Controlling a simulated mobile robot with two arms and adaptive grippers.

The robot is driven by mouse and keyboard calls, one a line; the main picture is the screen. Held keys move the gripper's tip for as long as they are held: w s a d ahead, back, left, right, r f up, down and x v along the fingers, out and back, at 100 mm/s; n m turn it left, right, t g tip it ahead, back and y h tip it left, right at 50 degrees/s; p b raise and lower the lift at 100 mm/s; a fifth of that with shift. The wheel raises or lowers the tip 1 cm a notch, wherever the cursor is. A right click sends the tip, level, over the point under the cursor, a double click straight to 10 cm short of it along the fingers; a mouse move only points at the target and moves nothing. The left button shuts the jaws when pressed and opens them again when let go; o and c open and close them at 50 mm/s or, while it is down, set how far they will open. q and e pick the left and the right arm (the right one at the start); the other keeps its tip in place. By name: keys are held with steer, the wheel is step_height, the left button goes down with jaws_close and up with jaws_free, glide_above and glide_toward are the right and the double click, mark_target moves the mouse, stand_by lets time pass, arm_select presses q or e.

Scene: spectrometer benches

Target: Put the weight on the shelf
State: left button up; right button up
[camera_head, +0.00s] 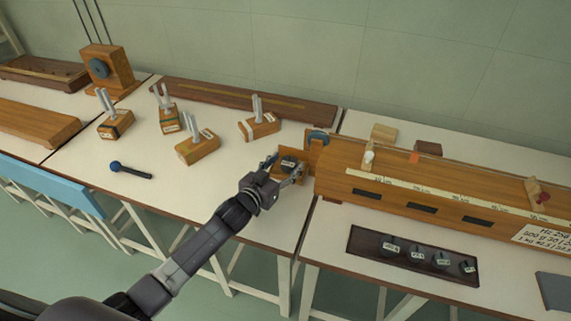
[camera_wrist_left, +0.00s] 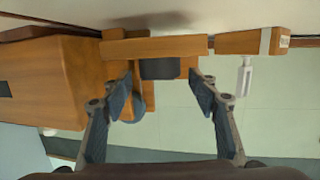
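A small dark weight (camera_head: 289,162) with a pale label is at the small wooden shelf (camera_head: 297,153) on the left end of the long wooden bench. It appears to sit on the shelf, but its underside is hidden. My left gripper (camera_head: 284,167) is at the shelf with its fingers spread to either side of the weight. In the left wrist view, the dark weight (camera_wrist_left: 160,68) lies beyond and between the open fingertips (camera_wrist_left: 162,88), with a visible gap on both sides. The wooden shelf (camera_wrist_left: 122,48) shows behind it. My right gripper is not in view.
A dark tray (camera_head: 362,240) holds several labelled weights at the right front. The long bench (camera_head: 350,184) and its blue pulley (camera_head: 318,137) stand close to the gripper. Wooden blocks with metal forks (camera_head: 198,148) stand behind left.

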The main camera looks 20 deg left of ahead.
arm_select(q)
steer(key=shift+r, duration=0.15)
steer(key=v, duration=1.2)
steer(key=shift+a, duration=0.1)
stand_by(0.4)
